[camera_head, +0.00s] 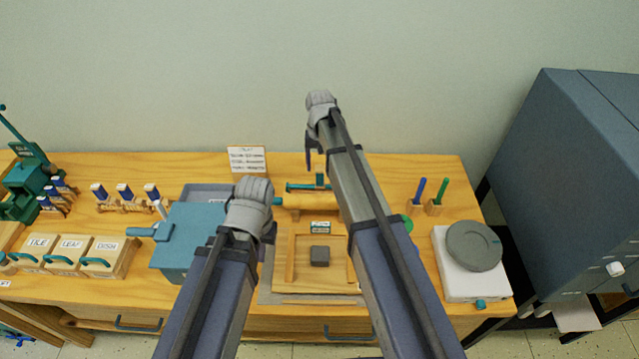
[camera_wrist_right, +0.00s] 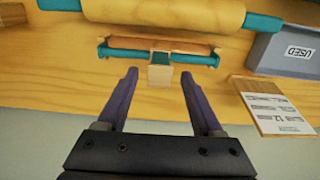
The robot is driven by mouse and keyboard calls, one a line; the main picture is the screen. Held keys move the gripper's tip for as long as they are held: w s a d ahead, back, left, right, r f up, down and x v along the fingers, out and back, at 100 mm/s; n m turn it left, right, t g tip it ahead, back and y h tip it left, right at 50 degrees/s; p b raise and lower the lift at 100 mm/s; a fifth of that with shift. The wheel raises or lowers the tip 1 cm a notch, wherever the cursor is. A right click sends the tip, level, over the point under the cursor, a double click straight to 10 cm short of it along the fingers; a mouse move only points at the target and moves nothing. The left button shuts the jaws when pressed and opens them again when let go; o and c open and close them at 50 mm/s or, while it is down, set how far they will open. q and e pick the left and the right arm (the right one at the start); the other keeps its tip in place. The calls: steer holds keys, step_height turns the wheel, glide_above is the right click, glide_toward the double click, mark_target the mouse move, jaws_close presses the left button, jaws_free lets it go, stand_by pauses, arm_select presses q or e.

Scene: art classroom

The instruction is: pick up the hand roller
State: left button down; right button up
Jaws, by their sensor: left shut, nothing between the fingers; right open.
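What I take for the hand roller (camera_head: 299,187), a short roller with a teal frame, lies on the wooden table behind the larger rolling pin (camera_head: 297,202). In the right wrist view the hand roller (camera_wrist_right: 125,52) lies crosswise below the rolling pin (camera_wrist_right: 160,11), with a pale block-like part at its middle. My right gripper (camera_head: 309,160) is above and behind it. Its open fingers (camera_wrist_right: 160,74) straddle the line of the pale part in that view, with nothing held. My left gripper (camera_head: 268,236) is shut and empty beside the teal box; its fingertips are largely hidden.
The teal box (camera_head: 189,240) and grey tray (camera_head: 207,191) are left of the roller. A small sign (camera_head: 247,159) stands at the table's back edge. A framed board (camera_head: 300,284) lies in front. A turntable (camera_head: 474,245) and pen holders are at the right.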

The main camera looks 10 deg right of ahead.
mark_target(320, 179)
arm_select(q)
steer(key=shift+f+b, duration=3.1)
steer(key=shift+f, duration=0.35)
arm_select(e)
steer(key=shift+f, duration=3.45)
arm_select(q)
steer(key=shift+r, duration=0.1)
arm_select(e)
steer(key=shift+r, duration=0.1)
steer(key=shift+c, duration=0.3)
jaws_close()
